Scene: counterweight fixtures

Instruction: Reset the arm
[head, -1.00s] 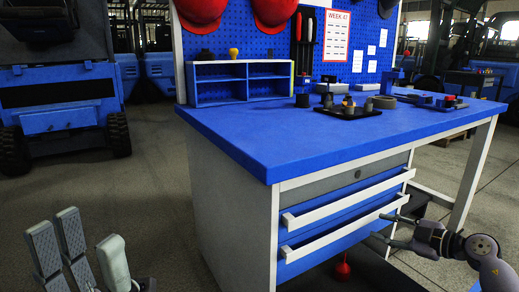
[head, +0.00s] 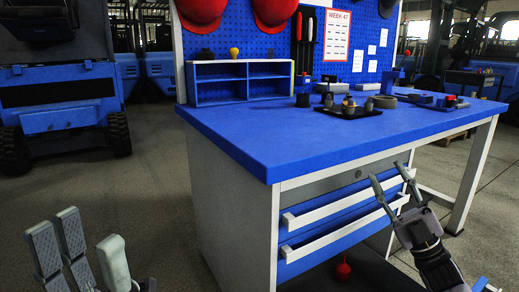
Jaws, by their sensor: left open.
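My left gripper (head: 88,246) is at the lower left, over the floor to the left of the workbench. It is open with nothing between its fingers. My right gripper (head: 387,172) is at the right, in front of the bench's drawers (head: 345,214), with its fingers pointing up. Its two fingers are apart and nothing shows between them. Its fingertips overlap the drawer handles in the picture; I cannot tell whether they touch. The lower part of my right arm runs out of the bottom edge.
The blue workbench (head: 270,135) fills the middle, its front top clear. A dark tray (head: 350,113) with small parts, a tape-like ring (head: 385,101) and a blue shelf (head: 240,82) stand at its back. A red object (head: 343,268) is low under the drawers.

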